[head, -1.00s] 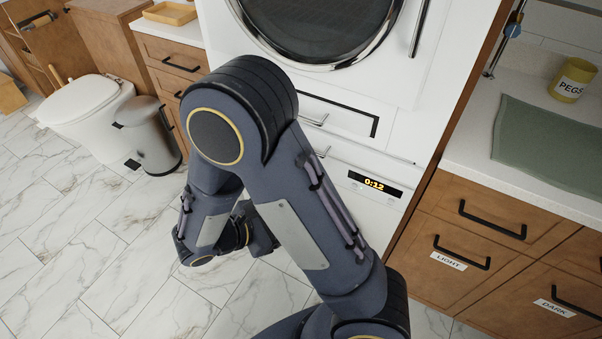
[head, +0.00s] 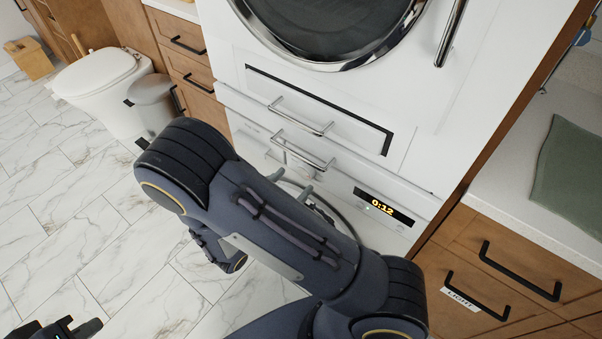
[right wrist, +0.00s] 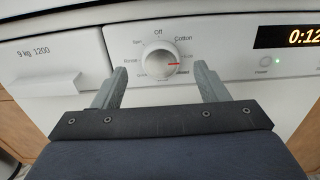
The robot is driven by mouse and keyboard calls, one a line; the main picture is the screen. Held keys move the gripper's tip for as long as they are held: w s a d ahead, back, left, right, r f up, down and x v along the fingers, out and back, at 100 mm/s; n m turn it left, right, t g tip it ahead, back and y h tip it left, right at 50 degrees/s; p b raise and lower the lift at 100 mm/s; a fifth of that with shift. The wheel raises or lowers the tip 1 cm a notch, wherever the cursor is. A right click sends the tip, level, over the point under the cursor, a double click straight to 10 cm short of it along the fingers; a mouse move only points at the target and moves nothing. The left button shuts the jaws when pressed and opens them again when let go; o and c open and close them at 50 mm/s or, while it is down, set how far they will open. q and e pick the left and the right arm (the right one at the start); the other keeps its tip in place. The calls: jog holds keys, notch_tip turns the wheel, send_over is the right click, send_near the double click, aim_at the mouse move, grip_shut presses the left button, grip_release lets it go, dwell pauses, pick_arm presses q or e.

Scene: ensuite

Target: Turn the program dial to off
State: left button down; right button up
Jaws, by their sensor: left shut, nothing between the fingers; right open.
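The program dial (right wrist: 157,61) is a round white knob on the washer's front panel. Its red mark points right, near the "Eco" label, while "Off" is printed at the top. My right gripper (right wrist: 158,70) is open, with one grey finger on each side of the dial. Gaps show between the fingers and the knob, and the dial is not gripped. In the head view my right gripper (head: 291,181) is partly hidden behind my right arm, in front of the panel. My left gripper (head: 78,328) is shut and empty at the bottom left, away from the washer.
The lit display (head: 383,207) reads 0:12, right of the dial. The detergent drawer (right wrist: 42,78), marked "9 kg 1200", is left of it. Metal handles (head: 303,150) stick out above the panel. Wooden drawers (head: 500,265) stand on the right; marble floor is free on the left.

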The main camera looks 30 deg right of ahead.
aim_at(303, 172)
jog(key=shift+x, duration=1.8)
jog(key=c, duration=1)
